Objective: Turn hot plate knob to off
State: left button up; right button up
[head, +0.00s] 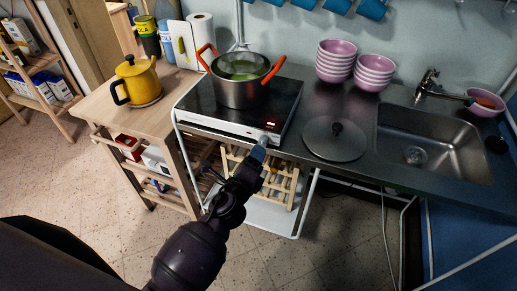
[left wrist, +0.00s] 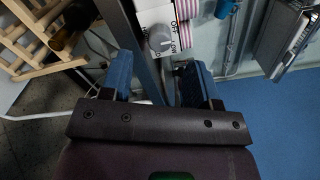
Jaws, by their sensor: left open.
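The hot plate (head: 215,127) sits on the counter, with a dark glass top, a white front edge and a small red light at its right front. A grey pot with red handles (head: 240,92) stands on it. In the left wrist view the grey round knob (left wrist: 160,38) is on a white panel (left wrist: 183,28) marked OFF and LOW. My left gripper (head: 263,145) is at the right end of the hot plate's front and covers the knob's area in the head view. Its blue fingers (left wrist: 158,80) are open, with the knob beyond and roughly between them. My right gripper is not seen.
A pot lid (head: 335,138) lies right of the hot plate, before the sink (head: 435,140). Pink bowls (head: 336,60) are stacked behind. A yellow kettle (head: 137,80) stands on the wooden table at left. A wooden rack (head: 275,177) is below the counter.

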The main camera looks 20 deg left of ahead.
pick_arm(q)
jog(key=shift+s+a+b, duration=0.1)
jog(key=shift+s+b, duration=0.2)
jog(key=shift+s, duration=2.65)
jog(key=s+a+f+n+g, duration=0.3)
jog(key=s+a+f+n, duration=0.2)
jog(key=n, duration=0.6)
jog(key=s+a+f+n+g, duration=0.3)
jog(key=s+a+f+n, duration=0.2)
jog(key=s+f+n, duration=0.3)
jog(key=s+n, duration=0.2)
jog(key=n, duration=0.1)
jog(key=shift+s+f+y, duration=0.15)
jog(key=shift+y, duration=0.25)
